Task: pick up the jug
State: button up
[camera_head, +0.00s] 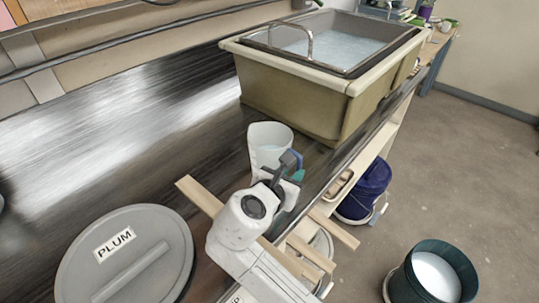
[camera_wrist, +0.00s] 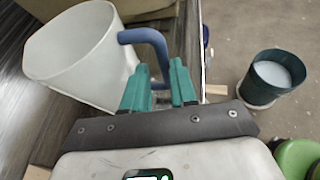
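The jug is a white, translucent, open-topped vessel (camera_head: 267,143) with a blue handle. It stands on the dark counter just in front of the sink. In the wrist view its white body (camera_wrist: 85,55) fills the upper left, and its blue handle (camera_wrist: 150,38) reaches right and down toward my fingers. My gripper (camera_wrist: 160,72) has teal fingers spread apart, one on each side of the lower handle, with the handle between their tips. I see no clear grip on it. In the head view my gripper (camera_head: 293,168) is at the jug's right side and partly hides the handle.
A beige sink (camera_head: 290,95) stands behind the jug. A grey lid marked PLUM (camera_head: 125,255) is at the lower left. Wooden slats (camera_head: 335,228) lie near the counter edge. A blue bucket (camera_head: 366,190) and a dark green bucket (camera_head: 413,290) are at the right.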

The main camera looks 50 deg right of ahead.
jog(key=shift+x, duration=2.75)
jog(key=shift+s, duration=0.15)
grip_shut()
jog(key=shift+r, duration=0.15)
